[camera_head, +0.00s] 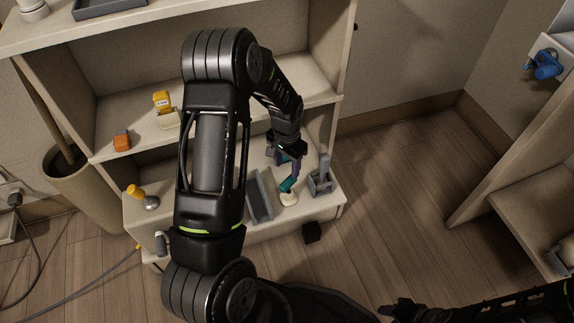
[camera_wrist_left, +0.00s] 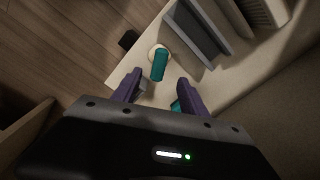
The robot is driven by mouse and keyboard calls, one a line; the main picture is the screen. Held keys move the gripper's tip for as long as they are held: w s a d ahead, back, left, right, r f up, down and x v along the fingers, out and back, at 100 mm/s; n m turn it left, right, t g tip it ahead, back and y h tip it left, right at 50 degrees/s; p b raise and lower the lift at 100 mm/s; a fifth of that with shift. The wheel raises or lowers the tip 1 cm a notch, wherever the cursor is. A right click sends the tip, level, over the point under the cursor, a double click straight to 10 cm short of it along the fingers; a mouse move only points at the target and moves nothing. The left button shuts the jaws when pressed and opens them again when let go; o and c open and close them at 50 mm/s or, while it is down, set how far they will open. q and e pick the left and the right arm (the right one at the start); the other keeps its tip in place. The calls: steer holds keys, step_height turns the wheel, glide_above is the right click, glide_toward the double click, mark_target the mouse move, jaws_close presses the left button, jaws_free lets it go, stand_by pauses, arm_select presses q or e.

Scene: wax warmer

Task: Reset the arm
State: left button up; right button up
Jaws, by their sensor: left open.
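My left arm reaches over the shelf unit, and its left gripper (camera_head: 286,160) hangs above the lowest shelf at the right. Its purple fingers also show in the left wrist view (camera_wrist_left: 159,88), spread apart with open space between them. A teal-handled item (camera_head: 288,184) with a pale round base stands tilted on that shelf, just below the fingers. In the left wrist view the teal handle (camera_wrist_left: 160,64) lies ahead of the fingertips, not clasped. Another teal bit shows by the right finger. My right arm lies at the lower right; its dark gripper end (camera_head: 402,309) is unclear.
A grey upright holder (camera_head: 321,177) stands right of the teal item, and a grey panel-like object (camera_head: 259,195) stands left. A yellow-handled item (camera_head: 142,197), an orange block (camera_head: 122,140) and a yellow dispenser (camera_head: 163,105) sit on the shelves. Open floor (camera_head: 390,200) lies to the right.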

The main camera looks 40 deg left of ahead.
stand_by(0.6)
arm_select(q)
steer(key=shift+w, duration=0.35)
steer(key=s+d+f+n+t+h, duration=0.25)
steer(key=d+f, duration=0.25)
steer(key=d, duration=0.7)
steer(key=s+d+f+g+h, duration=0.1)
steer(key=s+d+f, duration=0.3)
steer(key=s+d, duration=1.1)
steer(key=s+d+r+p, duration=0.1)
steer(key=r+p, duration=1.3)
steer(key=s+d+r+p, duration=0.1)
steer(key=s+r+p, duration=0.1)
steer(key=r+p, duration=1.3)
steer(key=shift+d+r+g+h, duration=0.15)
steer(key=shift+d+g+h, duration=0.2)
steer(key=shift+d+g, duration=0.1)
arm_select(e)
step_height(320, 180, up, 29)
steer(key=s+a, duration=0.2)
steer(key=shift+r, duration=0.2)
